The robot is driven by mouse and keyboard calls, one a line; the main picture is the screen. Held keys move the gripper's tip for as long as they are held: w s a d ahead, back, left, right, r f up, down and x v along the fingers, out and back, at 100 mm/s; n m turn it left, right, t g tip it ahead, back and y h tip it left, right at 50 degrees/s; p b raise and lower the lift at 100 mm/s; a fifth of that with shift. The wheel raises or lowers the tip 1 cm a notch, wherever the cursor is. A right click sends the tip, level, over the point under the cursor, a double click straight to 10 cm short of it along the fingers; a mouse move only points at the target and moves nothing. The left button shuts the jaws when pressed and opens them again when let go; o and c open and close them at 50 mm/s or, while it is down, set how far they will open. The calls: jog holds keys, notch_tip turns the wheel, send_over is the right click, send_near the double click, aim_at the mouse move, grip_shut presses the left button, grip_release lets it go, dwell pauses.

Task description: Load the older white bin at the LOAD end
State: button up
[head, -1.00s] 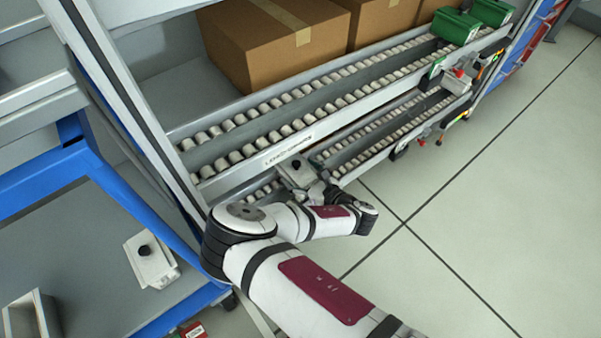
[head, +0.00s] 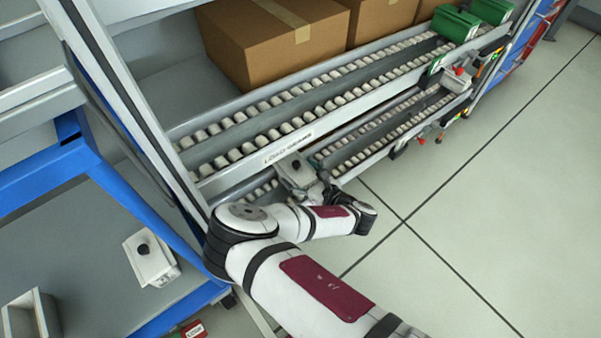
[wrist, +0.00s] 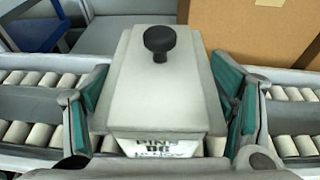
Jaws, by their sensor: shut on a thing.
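A white bin with a black knob on its lid (wrist: 155,95) is between the teal-padded fingers of my gripper (wrist: 160,120), which is shut on its sides. Its front label is partly cut off and reads something like "PINS 06". A second white bin with a black knob (head: 152,262) stands on the grey surface at lower left.
Brown boxes (head: 270,45) stand behind the upper roller lane (head: 300,110). Green bins (head: 455,24) are at the far right end. A blue-framed bench (head: 75,250) carries an open grey container (head: 32,318). The floor at right is clear.

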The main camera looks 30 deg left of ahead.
jog(key=o, duration=2)
jog(key=shift+o, duration=0.2)
jog(key=shift+f, duration=0.15)
